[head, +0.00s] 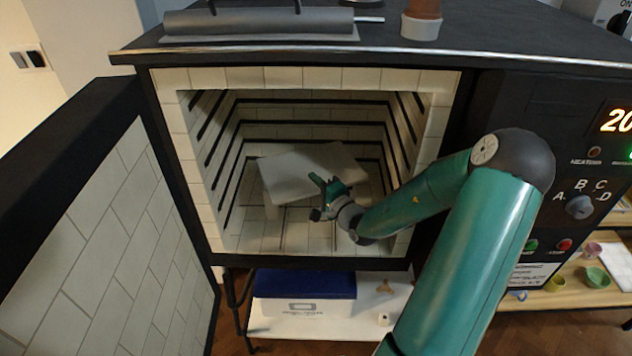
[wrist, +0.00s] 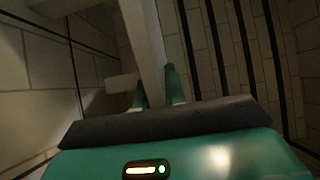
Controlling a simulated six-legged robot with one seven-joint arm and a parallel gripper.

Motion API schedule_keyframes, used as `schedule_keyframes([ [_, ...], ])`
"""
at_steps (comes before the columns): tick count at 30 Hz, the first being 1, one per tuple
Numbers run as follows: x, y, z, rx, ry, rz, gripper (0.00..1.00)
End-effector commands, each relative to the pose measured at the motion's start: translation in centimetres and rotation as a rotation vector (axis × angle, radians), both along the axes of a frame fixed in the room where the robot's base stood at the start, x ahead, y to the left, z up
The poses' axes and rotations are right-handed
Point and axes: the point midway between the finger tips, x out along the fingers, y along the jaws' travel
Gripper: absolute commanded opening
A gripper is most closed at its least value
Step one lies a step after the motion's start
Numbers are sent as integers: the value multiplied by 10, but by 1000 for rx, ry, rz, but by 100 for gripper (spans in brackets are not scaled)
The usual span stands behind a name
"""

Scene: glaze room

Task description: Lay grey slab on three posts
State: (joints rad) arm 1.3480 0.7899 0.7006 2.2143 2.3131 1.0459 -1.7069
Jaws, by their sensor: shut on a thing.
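The pale grey slab (head: 300,172) is inside the open kiln, roughly level but slightly tilted in the head view. My gripper (head: 328,186) is shut on its front right edge. In the wrist view the slab (wrist: 147,45) shows nearly edge-on between the two fingers of my gripper (wrist: 155,90). A pale post (head: 271,209) stands on the kiln floor below the slab's front left corner. I cannot tell whether the slab touches it. Other posts are hidden by the slab and my arm. A pale block, perhaps a post (wrist: 122,83), shows left of the slab in the wrist view.
The kiln's brick-lined opening (head: 297,78) frames my arm, with dark grooves along its inner walls. The open kiln door (head: 95,230) stands at left. The control panel (head: 578,207) is at right. A blue-lidded box (head: 305,285) sits on the shelf below. Free floor shows around the slab.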

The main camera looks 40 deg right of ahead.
Motion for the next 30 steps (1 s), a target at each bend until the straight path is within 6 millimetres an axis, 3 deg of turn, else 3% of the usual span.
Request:
schedule_keyframes([
  [6,1,0,-2,-2,-4,2,0],
  [7,1,0,-2,-2,-4,1,14],
  [11,1,0,-2,-2,-3,1,38],
  [23,-8,0,-5,0,3,0,38],
  [30,-51,0,-4,-2,3,-1,38],
])
